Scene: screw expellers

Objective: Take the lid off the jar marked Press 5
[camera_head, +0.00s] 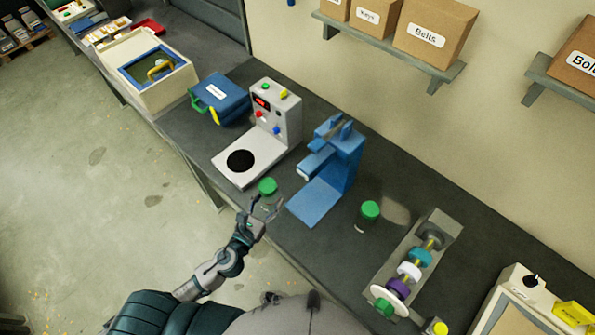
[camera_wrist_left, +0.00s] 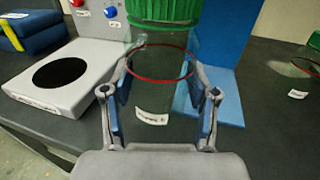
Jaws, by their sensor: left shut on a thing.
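A clear jar (camera_wrist_left: 152,90) with a red ring and a small white label stands between my left gripper's fingers; the label is too small to read. Its green lid (camera_head: 267,186) is on top and also shows in the left wrist view (camera_wrist_left: 165,10). My left gripper (camera_head: 264,207) is shut on the jar's body, below the lid, near the bench's front edge. I cannot tell whether the jar touches the bench. A second clear jar with a green lid (camera_head: 370,210) stands farther right, and its label (camera_wrist_left: 298,94) is unreadable too. My right gripper is not in view.
Behind the held jar are a white device (camera_head: 272,125) with a black round plate and a blue press-like stand (camera_head: 340,165). A rack of coloured rings (camera_head: 415,262) stands right of the second jar. A blue case (camera_head: 220,98) lies at left. Bare bench surrounds the second jar.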

